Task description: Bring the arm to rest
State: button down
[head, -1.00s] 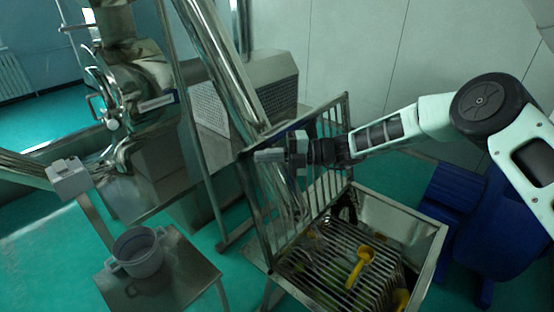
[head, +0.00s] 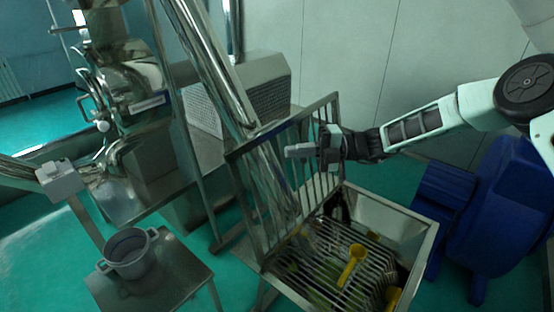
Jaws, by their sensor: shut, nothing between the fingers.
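My gripper (head: 292,151) is shut and empty. It points left, in front of the upright barred lid (head: 290,170) of the sieve box. My arm (head: 425,125) reaches in from the right side of the view. The gripper hangs above the open sieve box (head: 428,235) and appears apart from the bars, though the exact gap is hard to judge.
A grey pot (head: 129,254) stands on a small metal table (head: 190,266) at lower left. Steel machinery (head: 125,90) fills the left. A blue object (head: 500,210) stands at right. The wall behind is bare.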

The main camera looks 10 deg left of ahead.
jog(key=s+r+n+g+h, duration=0.25)
jog(key=s+n+h, duration=0.75)
jog(key=s+n, duration=1)
jog(key=s+d+r+n+t+h, duration=0.1)
jog(key=s+d+n+t+h, duration=0.5)
jog(key=s+d+n, duration=0.9)
jog(key=s+n, duration=0.1)
jog(key=n, duration=0.5)
jog(key=shift+d+r+n+h, duration=0.3)
jog(key=shift+d+n, duration=0.1)
